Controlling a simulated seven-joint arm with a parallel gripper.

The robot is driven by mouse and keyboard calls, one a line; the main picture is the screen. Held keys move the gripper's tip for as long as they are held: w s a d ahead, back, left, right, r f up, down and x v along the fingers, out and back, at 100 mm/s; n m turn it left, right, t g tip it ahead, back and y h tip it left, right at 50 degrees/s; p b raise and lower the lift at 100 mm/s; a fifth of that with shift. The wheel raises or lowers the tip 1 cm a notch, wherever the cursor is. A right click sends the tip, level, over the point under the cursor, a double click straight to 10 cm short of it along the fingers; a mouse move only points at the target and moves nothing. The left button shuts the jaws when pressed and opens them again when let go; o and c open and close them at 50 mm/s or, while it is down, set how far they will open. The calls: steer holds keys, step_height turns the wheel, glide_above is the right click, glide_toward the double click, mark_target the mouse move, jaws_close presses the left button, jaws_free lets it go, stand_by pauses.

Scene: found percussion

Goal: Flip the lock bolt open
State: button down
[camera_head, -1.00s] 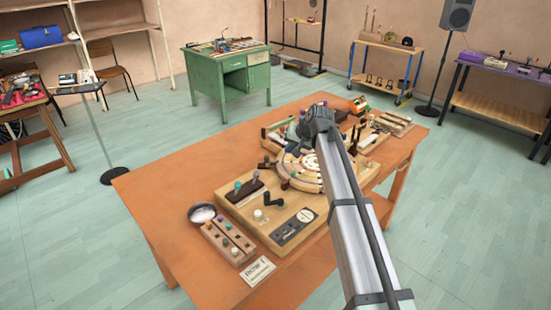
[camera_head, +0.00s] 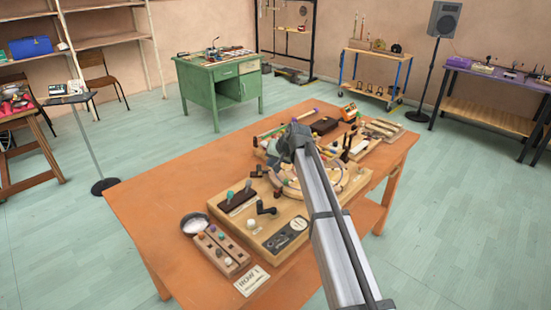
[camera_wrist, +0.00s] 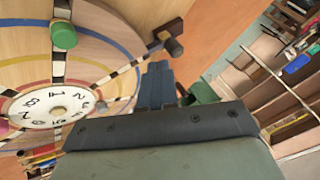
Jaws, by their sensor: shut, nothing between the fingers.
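My gripper shows in the wrist view with its two dark blue fingers (camera_wrist: 157,82) together and nothing between them. They are close to the edge of a round wooden disc (camera_wrist: 100,30) with coloured rings and a white numbered dial (camera_wrist: 52,104). A dark brown block with a grey knob (camera_wrist: 174,46) is just beyond the fingertips, apparently apart from them. I cannot tell whether this is the lock bolt. In the head view, my arm's end covers part of the round disc (camera_head: 352,178), and my fingers are hidden.
A wooden board (camera_head: 225,214) with a black crank (camera_head: 266,207) and teal-topped levers is at the orange table's (camera_head: 150,200) near side. A small bowl (camera_head: 196,222) and a peg block (camera_head: 222,253) sit beside it. The table's left part is bare.

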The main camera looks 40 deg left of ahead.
mark_target(259, 167)
steer(key=shift+x, duration=2.15)
steer(key=shift+s+a, duration=0.9)
steer(key=shift+s, duration=0.05)
steer(key=v, duration=1)
steer(key=shift+w+d, duration=0.1)
